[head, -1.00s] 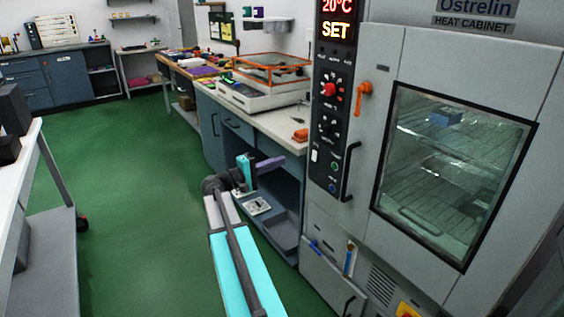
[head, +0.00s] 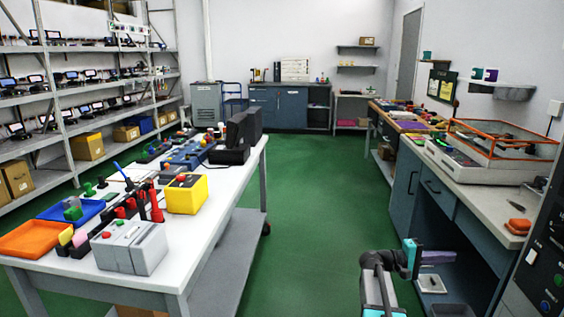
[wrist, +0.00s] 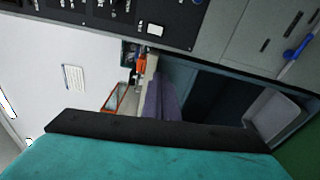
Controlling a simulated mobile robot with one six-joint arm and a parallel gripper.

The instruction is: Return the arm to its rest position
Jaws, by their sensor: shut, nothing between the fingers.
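My gripper (head: 440,257) shows at the lower right of the head view, at the end of my teal and grey arm. Its purple-grey fingers are together, point to the right, and hold nothing visible. They are in front of the open lower part of the blue bench (head: 403,185). In the wrist view the fingers (wrist: 160,97) stand beyond a teal and black part of mine, with no object at them. I cannot tell from the head view how far the fingers are from the bench.
The heat cabinet's control panel (head: 548,255) is at the right edge, close to the arm. A white table (head: 205,225) with test gear stands at left, and shelving (head: 100,95) is behind it. The green floor (head: 320,200) between table and bench is clear.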

